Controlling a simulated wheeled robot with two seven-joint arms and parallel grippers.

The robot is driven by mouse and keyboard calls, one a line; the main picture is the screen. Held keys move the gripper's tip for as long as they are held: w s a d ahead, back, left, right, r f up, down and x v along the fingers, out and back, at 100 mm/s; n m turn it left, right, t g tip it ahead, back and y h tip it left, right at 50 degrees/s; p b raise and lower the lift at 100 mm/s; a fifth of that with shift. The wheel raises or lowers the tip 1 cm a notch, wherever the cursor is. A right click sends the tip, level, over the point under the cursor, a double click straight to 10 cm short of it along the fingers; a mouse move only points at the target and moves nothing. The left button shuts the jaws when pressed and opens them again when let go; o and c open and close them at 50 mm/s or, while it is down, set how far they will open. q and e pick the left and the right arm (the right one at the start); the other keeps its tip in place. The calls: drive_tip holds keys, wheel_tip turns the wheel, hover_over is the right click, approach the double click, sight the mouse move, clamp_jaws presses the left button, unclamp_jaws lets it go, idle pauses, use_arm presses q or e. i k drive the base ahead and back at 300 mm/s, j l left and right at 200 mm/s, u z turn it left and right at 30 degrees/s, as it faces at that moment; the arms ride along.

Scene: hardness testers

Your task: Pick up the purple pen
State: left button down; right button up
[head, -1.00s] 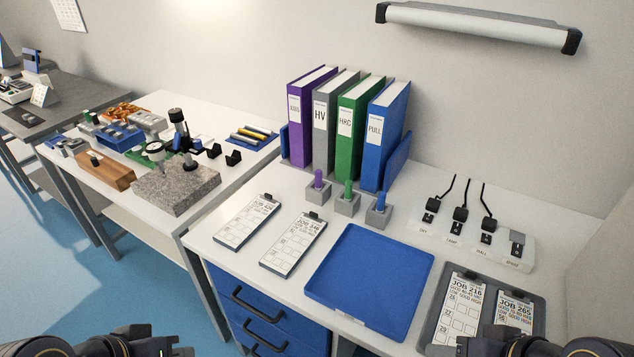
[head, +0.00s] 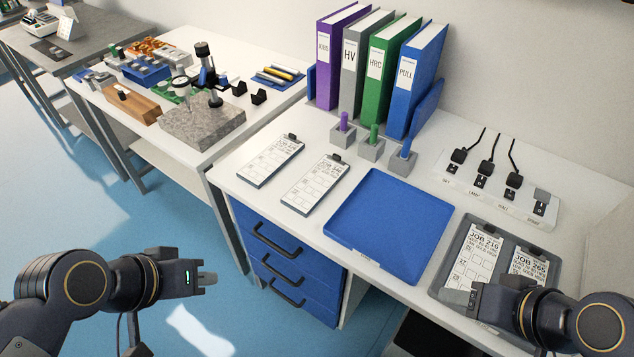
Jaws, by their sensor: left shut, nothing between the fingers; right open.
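The purple pen (head: 344,121) stands upright in a small grey block holder (head: 342,138) on the white desk, in front of the binders. A green pen (head: 374,133) and a blue pen (head: 407,146) stand in like holders to its right. My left gripper (head: 207,279) is shut and empty, over the floor left of the blue drawers and well away from the pens. My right gripper (head: 475,300) is at the lower right, by the dark clipboard tray; its fingers are hard to make out.
A blue tray (head: 390,225) lies in front of the pens. Two job clipboards (head: 271,161) lie to its left. Several binders (head: 338,60) stand behind the pens. A power strip (head: 497,190) is at the right. A dark tray (head: 446,277) holds job cards.

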sight(343, 115)
drive_tip(key=i+j+u, duration=0.7)
drive_tip(key=j, duration=0.15)
